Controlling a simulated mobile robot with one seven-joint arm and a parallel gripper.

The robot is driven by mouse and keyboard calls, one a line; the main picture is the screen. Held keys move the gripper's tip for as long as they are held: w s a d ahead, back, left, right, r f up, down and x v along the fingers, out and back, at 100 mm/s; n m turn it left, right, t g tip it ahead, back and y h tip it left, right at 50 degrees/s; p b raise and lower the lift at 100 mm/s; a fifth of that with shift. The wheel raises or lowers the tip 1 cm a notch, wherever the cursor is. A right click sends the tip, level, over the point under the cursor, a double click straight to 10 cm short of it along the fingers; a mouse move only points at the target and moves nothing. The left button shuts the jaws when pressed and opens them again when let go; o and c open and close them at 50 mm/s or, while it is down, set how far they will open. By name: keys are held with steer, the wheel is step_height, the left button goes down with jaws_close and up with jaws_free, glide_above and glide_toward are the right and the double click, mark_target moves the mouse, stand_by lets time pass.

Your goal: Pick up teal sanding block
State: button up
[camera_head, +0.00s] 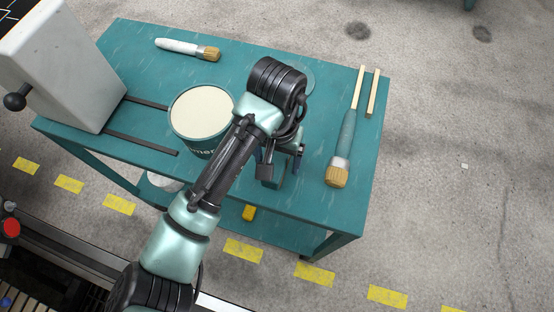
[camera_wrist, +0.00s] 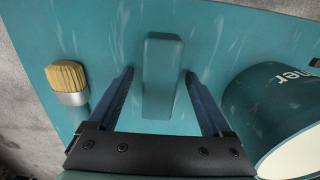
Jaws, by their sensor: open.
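The teal sanding block (camera_wrist: 161,75) is a long, narrow block on the teal tabletop in the wrist view. It lies lengthwise between the two fingers of my gripper (camera_wrist: 158,78), with a gap showing on each side. The gripper is open and holds nothing. I cannot tell from this view how far the fingertips are above the tabletop. In the head view, my gripper (camera_head: 282,160) points down over the near middle of the table, and my arm and gripper largely hide the block there.
The teal table (camera_head: 330,215) carries an open tin (camera_head: 202,112) left of my gripper, close by. A teal-handled brush (camera_head: 342,150) and two wooden sticks (camera_head: 367,92) lie right. A white-handled brush (camera_head: 188,48) lies at the back. A grey box (camera_head: 62,60) stands at the left end.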

mark_target(277, 159)
steer(key=shift+f, duration=0.2)
jaws_close()
stand_by(0.3)
steer(key=shift+r, duration=0.1)
step_height(277, 159, up, 10)
steer(key=shift+p, duration=1.25)
